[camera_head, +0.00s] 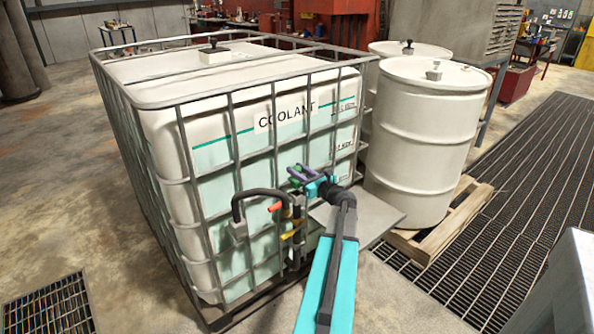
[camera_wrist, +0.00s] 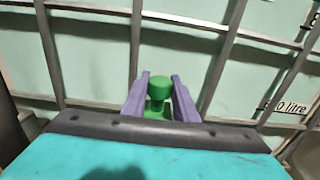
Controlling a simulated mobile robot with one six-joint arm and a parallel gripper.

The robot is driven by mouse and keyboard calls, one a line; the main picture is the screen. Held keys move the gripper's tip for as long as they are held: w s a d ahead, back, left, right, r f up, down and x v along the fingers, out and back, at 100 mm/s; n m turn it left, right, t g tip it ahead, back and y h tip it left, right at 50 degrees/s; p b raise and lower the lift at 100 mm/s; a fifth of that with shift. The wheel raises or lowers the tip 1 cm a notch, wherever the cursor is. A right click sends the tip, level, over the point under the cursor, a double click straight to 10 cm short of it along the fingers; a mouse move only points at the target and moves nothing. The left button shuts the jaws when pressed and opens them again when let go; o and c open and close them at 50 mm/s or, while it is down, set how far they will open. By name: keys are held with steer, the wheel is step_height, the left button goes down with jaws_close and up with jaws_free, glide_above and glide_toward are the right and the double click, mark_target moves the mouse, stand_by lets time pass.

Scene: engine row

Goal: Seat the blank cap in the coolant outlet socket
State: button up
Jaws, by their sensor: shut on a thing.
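My gripper (camera_head: 302,173) has purple fingers and is in front of the tank's cage, above the outlet fittings. In the wrist view my gripper (camera_wrist: 160,82) is shut on a green piece with a round knob-like top, which I take as the blank cap (camera_wrist: 158,92). Its lower part is partly hidden by the wrist. The coolant outlet fittings (camera_head: 297,218), dark with red and yellow parts, stand at the tank's lower front, to the left of and below my gripper. I cannot make out the socket opening. The cap is apart from these fittings.
The white coolant tank (camera_head: 205,150) stands in a grey bar cage close behind my gripper. A dark hose (camera_head: 262,192) arches left of the fittings. A grey shelf plate (camera_head: 375,215) sits to the right, beside a white drum (camera_head: 425,140) on a wooden pallet (camera_head: 440,240).

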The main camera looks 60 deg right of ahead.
mark_target(298, 183)
steer(key=shift+f+b, duration=1.6)
steer(key=shift+f, duration=1.25)
steer(key=o, duration=1.1)
steer(key=shift+o, duration=0.2)
steer(key=v, duration=1.4)
